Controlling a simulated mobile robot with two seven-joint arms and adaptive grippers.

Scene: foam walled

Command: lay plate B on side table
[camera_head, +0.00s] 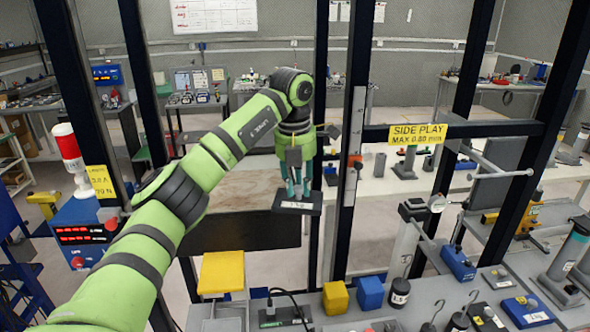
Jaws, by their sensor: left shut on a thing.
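My left arm reaches in from the left, and my left gripper (297,188) points down with its teal fingers shut on a small dark plate (283,206). The plate has a white label, too small to read, so I cannot confirm that it is plate B. It hangs roughly level at the right front corner of a table with a brown top (225,194) and dark front, which may be the side table. I cannot tell whether the plate is over its top or in front of it. My arm hides part of that table. My right gripper is not in view.
Dark frame posts (352,130) stand close right of the gripper, with a yellow "SIDE PLAY" sign (417,134) on a crossbar. Nearer are a yellow block (335,298), a blue block (370,293) and a crowded bench. A red-and-white beacon (68,150) stands left.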

